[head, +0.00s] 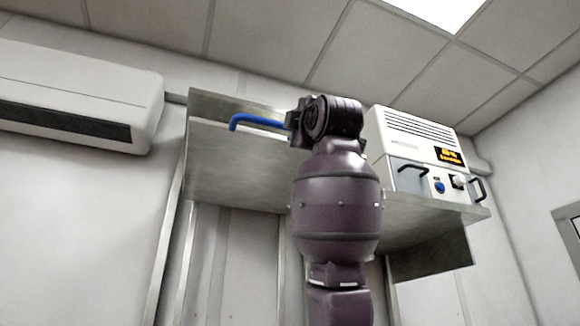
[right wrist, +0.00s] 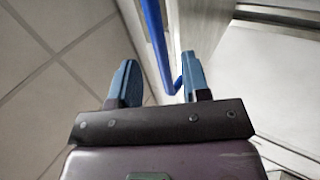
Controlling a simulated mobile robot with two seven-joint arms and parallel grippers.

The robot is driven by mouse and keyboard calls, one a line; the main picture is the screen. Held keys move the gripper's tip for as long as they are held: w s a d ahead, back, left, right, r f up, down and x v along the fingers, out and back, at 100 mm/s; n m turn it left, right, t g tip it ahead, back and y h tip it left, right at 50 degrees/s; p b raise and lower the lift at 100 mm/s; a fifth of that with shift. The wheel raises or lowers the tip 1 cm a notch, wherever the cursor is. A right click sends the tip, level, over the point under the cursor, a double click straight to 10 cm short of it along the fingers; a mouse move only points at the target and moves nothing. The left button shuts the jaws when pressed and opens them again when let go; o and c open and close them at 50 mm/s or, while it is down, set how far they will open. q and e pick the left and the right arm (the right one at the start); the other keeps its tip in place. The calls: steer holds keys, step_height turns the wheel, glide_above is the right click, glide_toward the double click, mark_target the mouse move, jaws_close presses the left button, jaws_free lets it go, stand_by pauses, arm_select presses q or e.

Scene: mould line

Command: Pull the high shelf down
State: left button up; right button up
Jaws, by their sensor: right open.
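The high shelf (head: 235,170) is a grey metal shelf on the wall, up near the ceiling. A blue bar handle (head: 258,121) runs along its front; my right arm hides the handle's right part. In the right wrist view the blue handle (right wrist: 156,40) runs between my two fingers, closer to the right-hand one. My right gripper (right wrist: 160,65) is open, and neither finger is seen closed on the bar. Whether the bar lies fully inside the jaws in depth I cannot tell. In the head view my wrist hides the fingers. My left gripper is in neither view.
A white device (head: 415,140) with a display, knobs and black handles stands on the shelf's right part, beside my arm. A white air-conditioner unit (head: 75,95) hangs on the wall at left. Ceiling panels are close above. Upright metal rails support the shelf.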

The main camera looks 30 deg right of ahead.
steer(key=shift+p+x, duration=1.2)
steer(key=shift+x, duration=2.15)
steer(key=shift+s+d, duration=0.1)
steer(key=shift+s, duration=0.05)
jaws_close()
